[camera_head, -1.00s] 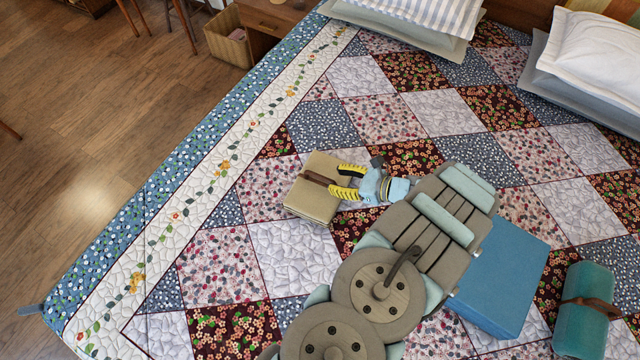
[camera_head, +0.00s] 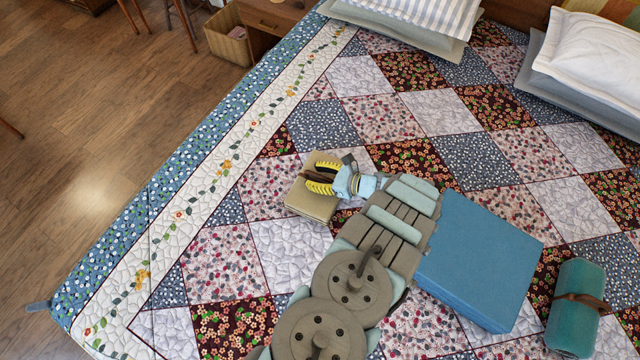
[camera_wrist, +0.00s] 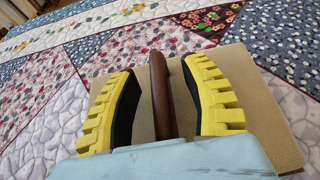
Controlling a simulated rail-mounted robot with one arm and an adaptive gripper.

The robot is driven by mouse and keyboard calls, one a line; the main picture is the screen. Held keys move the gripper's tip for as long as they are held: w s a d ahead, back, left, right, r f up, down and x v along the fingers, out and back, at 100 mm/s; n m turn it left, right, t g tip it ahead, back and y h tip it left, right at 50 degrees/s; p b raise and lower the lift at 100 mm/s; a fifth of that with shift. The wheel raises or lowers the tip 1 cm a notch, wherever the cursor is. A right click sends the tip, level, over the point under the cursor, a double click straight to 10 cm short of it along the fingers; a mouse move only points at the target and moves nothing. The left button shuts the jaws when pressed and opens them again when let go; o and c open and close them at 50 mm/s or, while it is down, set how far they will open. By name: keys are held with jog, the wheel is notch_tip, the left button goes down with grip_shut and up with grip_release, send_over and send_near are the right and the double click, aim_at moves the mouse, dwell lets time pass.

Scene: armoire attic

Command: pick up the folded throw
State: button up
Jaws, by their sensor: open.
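The folded throw looks to be the flat tan bundle (camera_head: 308,203) on the patchwork quilt, with a brown strap across its top. In the wrist view the tan bundle (camera_wrist: 262,112) lies under my fingers, and the brown strap (camera_wrist: 161,95) stands up between them. My gripper (camera_head: 311,176) is over the bundle, with its yellow fingers apart. In the wrist view my gripper (camera_wrist: 160,66) has one finger on each side of the strap, with a gap on both sides. The near part of the bundle is hidden by my gripper.
A large blue block (camera_head: 485,255) lies right of my arm. A teal roll (camera_head: 578,285) with a brown strap is farther right. Pillows (camera_head: 595,65) are at the bed's head. The quilt left of the bundle is clear. A wooden floor (camera_head: 90,110) lies beyond the bed edge.

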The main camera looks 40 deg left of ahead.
jog(key=shift+s+a+f, duration=0.25)
jog(key=shift+a, duration=0.4)
grip_shut()
jog(key=shift+r, duration=0.1)
jog(key=shift+r+b, duration=0.3)
jog(key=shift+r, duration=1.5)
notch_tip(320, 180, up, 5)
jog(key=shift+r+p, duration=0.1)
jog(key=shift+p, duration=0.55)
jog(key=shift+r+p, duration=0.55)
